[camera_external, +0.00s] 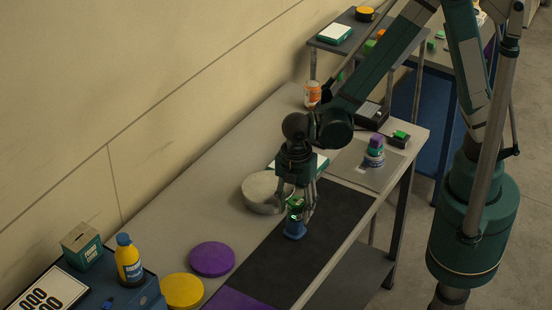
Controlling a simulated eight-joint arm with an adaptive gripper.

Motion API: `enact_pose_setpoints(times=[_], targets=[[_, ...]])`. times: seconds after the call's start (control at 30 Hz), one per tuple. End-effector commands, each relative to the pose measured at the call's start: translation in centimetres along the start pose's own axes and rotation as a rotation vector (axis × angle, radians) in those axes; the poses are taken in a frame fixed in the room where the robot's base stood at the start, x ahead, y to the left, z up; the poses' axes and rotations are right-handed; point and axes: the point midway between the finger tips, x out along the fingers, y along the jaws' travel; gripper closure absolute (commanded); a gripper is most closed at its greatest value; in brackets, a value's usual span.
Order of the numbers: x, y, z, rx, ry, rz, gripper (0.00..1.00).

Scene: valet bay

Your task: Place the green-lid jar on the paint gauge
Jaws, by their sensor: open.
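A small jar with a green lid and blue lower body (295,226) stands upright on the black mat (275,262). My gripper (299,207) points down over it, open, with its fingers around the lid. The fingers partly cover the jar; I cannot tell whether they touch it. I cannot identify the paint gauge for certain. A small black device with a green top (399,138) sits at the table's far right corner, and a dark flat case (370,113) lies behind it.
A purple-lid jar (375,152) stands on a grey plate (372,175). A round pale tin (262,192) is close left of my gripper. An orange-and-white container (312,94) stands at the back. Purple (212,259) and yellow (182,291) discs lie at front left. The black mat's front is clear.

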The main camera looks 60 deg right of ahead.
Motion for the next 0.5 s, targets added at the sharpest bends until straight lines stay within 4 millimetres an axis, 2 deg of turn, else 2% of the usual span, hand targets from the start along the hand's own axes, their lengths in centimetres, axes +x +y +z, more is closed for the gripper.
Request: enact_pose_setpoints(times=[0.27,0.5], targets=[[-1.2,0.0,0.0,0.0,0.0,0.0,0.56],[-3.5,0.0,0.0,0.0,0.0,0.0,0.56]])
